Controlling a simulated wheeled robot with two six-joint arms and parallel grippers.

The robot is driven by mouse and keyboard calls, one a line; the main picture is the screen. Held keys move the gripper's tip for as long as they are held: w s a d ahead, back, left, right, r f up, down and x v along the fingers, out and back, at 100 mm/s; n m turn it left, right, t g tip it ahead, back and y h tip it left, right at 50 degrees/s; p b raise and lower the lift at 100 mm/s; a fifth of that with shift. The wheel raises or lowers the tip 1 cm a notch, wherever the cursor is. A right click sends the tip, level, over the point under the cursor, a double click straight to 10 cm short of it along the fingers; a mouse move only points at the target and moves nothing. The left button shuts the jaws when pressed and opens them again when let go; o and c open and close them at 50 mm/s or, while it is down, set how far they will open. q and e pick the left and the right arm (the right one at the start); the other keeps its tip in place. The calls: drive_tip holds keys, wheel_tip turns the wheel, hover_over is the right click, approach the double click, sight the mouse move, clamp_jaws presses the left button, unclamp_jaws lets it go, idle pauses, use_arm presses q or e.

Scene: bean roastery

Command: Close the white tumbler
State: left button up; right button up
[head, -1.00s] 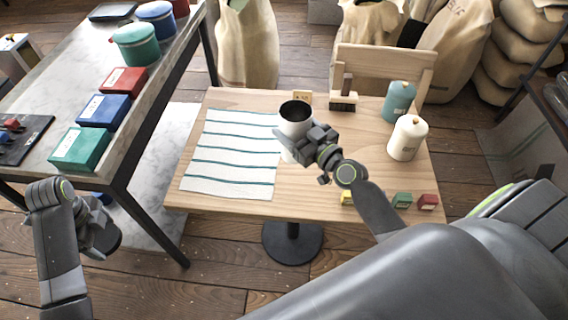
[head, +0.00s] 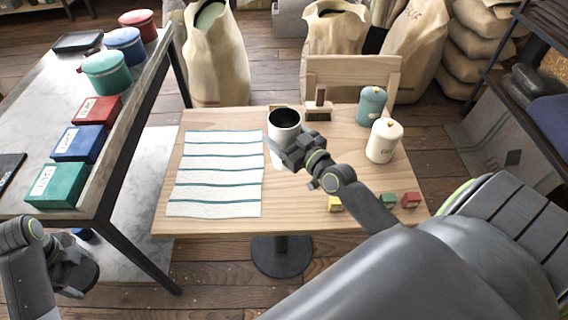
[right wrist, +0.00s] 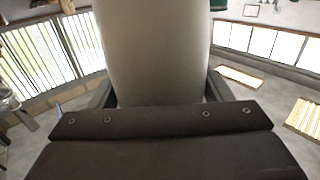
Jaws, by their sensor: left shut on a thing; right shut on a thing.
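The white tumbler (head: 284,122) stands upright at the table's back middle, its top open and its inside dark. My right gripper (head: 287,150) is shut on the tumbler's side. In the right wrist view the tumbler's pale body (right wrist: 152,50) fills the space between the fingers. My left gripper (head: 78,278) hangs low at the left, beside the marble counter and well away from the tumbler. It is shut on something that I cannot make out. No lid shows clearly in these frames.
A striped cloth (head: 215,175) lies left of the tumbler. A teal bottle (head: 371,106), a cream bottle (head: 383,142) and a brush (head: 318,110) stand right of it. Small blocks (head: 388,201) sit at the front right. The marble counter (head: 50,115) holds tins and boxes.

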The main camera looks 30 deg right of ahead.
drive_tip(key=shift+f+b, duration=2.05)
drive_tip(key=shift+f, duration=0.75)
drive_tip(key=shift+f+b, duration=1.65)
drive_tip(key=shift+f, duration=0.25)
drive_tip(key=shift+f, duration=0.1)
drive_tip(key=o, duration=1.5)
